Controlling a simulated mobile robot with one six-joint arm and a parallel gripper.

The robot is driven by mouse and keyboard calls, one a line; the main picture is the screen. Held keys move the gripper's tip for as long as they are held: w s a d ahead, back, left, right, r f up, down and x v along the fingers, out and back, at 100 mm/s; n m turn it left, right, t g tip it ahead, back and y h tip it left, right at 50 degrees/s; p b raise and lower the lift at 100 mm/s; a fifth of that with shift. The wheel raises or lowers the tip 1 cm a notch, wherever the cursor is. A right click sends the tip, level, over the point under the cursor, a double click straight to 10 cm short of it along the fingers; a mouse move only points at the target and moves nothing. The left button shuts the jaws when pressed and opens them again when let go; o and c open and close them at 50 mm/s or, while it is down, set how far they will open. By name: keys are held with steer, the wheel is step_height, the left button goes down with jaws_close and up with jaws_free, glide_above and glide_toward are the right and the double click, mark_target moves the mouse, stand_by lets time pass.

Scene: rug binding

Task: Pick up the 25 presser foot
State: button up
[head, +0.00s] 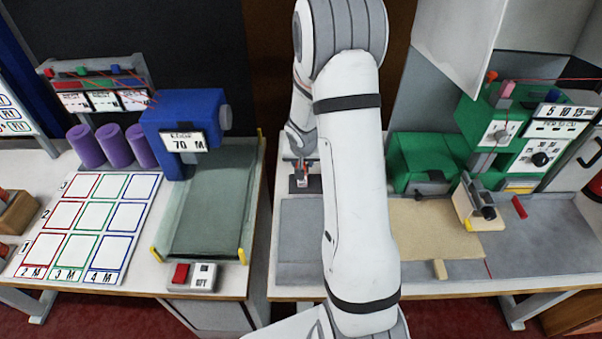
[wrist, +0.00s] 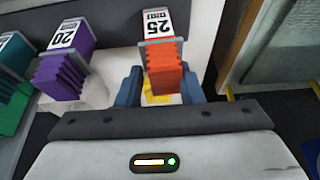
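The 25 presser foot (wrist: 165,68) is an orange ribbed block with a white label reading 25, in the upper middle of the wrist view. My gripper (wrist: 161,88) has its blue fingers on either side of the orange block. A narrow pale gap shows at the left finger; at the right finger I cannot tell if they touch. The gripper looks open around the foot. In the head view my gripper (head: 303,165) is small, at the back of the right table, partly beside my arm.
A purple presser foot labelled 20 (wrist: 63,68) and a teal one (wrist: 14,55) stand left of the orange one. The green machine (head: 425,160) stands right of my arm. A blue machine (head: 185,120) is on the left table. A gap separates the tables.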

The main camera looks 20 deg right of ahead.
jaws_close()
